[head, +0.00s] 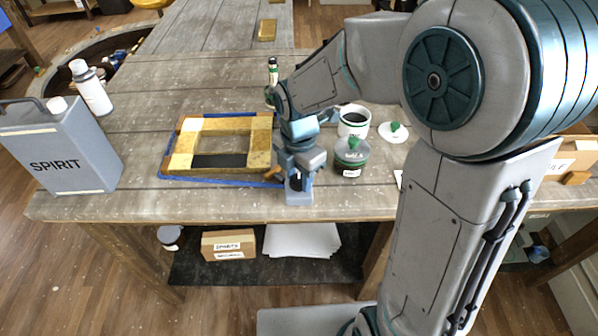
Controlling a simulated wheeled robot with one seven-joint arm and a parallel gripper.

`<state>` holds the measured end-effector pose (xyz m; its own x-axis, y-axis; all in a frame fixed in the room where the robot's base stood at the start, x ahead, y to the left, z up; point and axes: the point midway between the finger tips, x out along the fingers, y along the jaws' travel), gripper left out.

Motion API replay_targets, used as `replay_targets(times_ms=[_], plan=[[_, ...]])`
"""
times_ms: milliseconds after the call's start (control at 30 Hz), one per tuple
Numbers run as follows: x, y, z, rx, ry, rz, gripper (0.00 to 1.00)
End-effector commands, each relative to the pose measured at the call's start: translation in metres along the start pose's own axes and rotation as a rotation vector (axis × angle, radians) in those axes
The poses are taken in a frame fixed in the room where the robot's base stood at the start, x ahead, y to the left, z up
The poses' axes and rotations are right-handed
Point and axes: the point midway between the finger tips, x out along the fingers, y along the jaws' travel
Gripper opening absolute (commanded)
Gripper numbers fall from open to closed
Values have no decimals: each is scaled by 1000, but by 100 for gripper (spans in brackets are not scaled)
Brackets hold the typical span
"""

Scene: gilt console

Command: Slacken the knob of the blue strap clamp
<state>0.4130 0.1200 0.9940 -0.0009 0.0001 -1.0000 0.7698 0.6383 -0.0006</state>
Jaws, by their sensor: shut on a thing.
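A gilt frame (260,144) lies flat on the bench. A blue strap (215,181) runs around it, clearest along its left and front sides. My gripper (292,170) is low at the frame's front right corner, where the strap ends. It is shut at the strap clamp, apparently on its knob, which the fingers mostly hide. A small orange-brown piece (273,173) shows just left of the fingers. A pale blue-grey block with a dark spot (298,194) shows just below them, near the bench's front edge. I cannot tell how tight the strap is.
A grey SPIRIT can (62,150) and a white spray can (91,88) stand left. Close right of my gripper are a green-lidded jar (351,156), a white pot (354,121) and a white disc with a green knob (393,131). A green bottle (272,72) stands behind.

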Motion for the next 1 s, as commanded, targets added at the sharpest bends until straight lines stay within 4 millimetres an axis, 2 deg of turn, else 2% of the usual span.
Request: replay_targets(times_ms=[533,567,600,633,1000], plan=[[-2,2,0,-25,-3,6,14],[-2,2,0,-25,-3,6,42],[-2,2,0,-25,-3,6,54],[-2,2,0,-25,-3,5,59],[-6,1,1,-23,-2,4,59]])
